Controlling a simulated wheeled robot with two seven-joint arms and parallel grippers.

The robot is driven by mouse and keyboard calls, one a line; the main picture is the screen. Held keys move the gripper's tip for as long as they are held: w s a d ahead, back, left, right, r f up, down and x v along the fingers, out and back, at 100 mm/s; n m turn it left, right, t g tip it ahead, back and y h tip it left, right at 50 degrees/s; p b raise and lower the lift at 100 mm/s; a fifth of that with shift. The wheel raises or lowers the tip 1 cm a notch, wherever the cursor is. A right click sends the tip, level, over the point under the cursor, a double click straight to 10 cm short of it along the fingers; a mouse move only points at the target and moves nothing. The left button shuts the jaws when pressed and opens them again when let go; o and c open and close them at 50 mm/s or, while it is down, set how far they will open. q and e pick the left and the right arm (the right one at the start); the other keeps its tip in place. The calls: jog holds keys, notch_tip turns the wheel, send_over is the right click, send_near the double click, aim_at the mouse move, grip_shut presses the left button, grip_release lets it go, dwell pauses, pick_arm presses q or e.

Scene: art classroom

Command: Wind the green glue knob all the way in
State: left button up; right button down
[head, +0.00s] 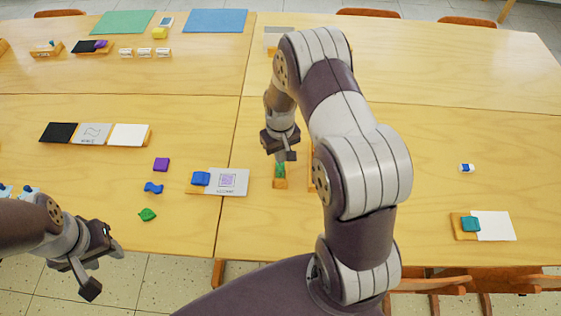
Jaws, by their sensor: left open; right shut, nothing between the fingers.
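A small green piece, likely the green glue knob (280,169), sits on a narrow orange base (280,184) near the front middle of the table. My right gripper (289,156) is shut and empty, pointing down just above and behind the green piece. I cannot tell whether it touches the piece. My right arm covers the area just right of it. My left gripper (103,268) is open and empty, low at the left, beyond the table's front edge.
A blue piece and a marked card (232,182) lie left of the green piece. Loose purple (161,164), blue (153,188) and green leaf-shaped (147,214) pieces lie further left. A teal piece (471,223) rests at the right. The far right tabletop is mostly clear.

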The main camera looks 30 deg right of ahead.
jog(key=shift+f+b, duration=0.3)
jog(key=shift+f, duration=0.15)
jog(key=shift+r, duration=0.15)
jog(key=shift+r+p, duration=0.4)
jog(key=shift+p, duration=0.2)
jog(key=shift+c, duration=0.4)
grip_release()
